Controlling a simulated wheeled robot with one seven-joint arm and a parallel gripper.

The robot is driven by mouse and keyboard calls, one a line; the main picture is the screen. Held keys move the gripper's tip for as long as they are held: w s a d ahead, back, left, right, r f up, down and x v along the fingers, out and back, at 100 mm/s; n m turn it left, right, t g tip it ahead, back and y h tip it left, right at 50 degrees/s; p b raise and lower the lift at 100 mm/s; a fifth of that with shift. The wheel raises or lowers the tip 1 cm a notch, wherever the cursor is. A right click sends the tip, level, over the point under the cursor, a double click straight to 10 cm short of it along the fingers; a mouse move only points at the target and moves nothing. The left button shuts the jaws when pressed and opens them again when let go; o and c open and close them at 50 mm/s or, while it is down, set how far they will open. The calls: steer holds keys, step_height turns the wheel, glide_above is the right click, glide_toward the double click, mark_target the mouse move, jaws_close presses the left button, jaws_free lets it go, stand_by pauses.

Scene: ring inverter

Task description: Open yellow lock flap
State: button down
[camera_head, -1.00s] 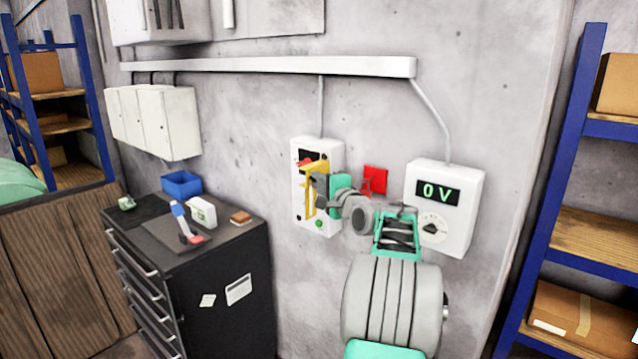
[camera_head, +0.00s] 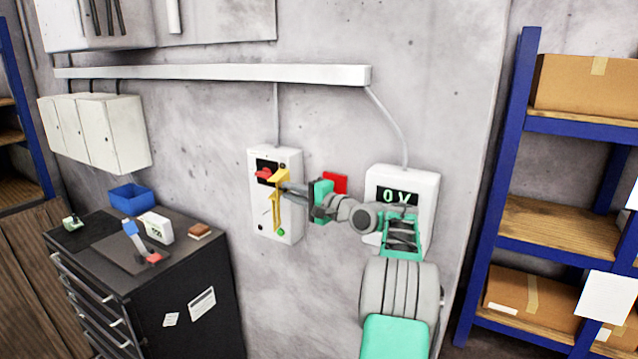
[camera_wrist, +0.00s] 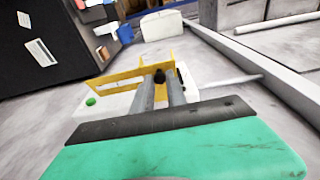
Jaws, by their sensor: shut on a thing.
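The yellow lock flap (camera_head: 275,203) stands out from the front of a white switch box (camera_head: 290,160) on the wall. A red switch (camera_head: 264,173) sits beside its upper part, and a green button (camera_head: 281,232) is below. My gripper (camera_head: 286,188) reaches in from the right and is shut on the flap. In the wrist view, my gripper's two fingers (camera_wrist: 161,94) meet the yellow flap (camera_wrist: 120,77) near a dark knob (camera_wrist: 159,76). The green button (camera_wrist: 91,101) shows at the left there. The fingertips partly hide the flap.
A meter box (camera_head: 430,185) reading 0 V is on the wall, partly behind my arm. A red plate (camera_head: 335,181) is behind my gripper. A dark drawer cabinet (camera_head: 200,290) with small items stands at left, and a blue shelf (camera_head: 497,200) at right.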

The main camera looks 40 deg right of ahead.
steer(key=shift+d, duration=0.1)
steer(key=c, duration=1.6)
jaws_free()
steer(key=shift+o, duration=1.3)
steer(key=shift+s, duration=0.1)
steer(key=b+v, duration=0.2)
steer(key=v, duration=0.5)
steer(key=shift+s, duration=0.25)
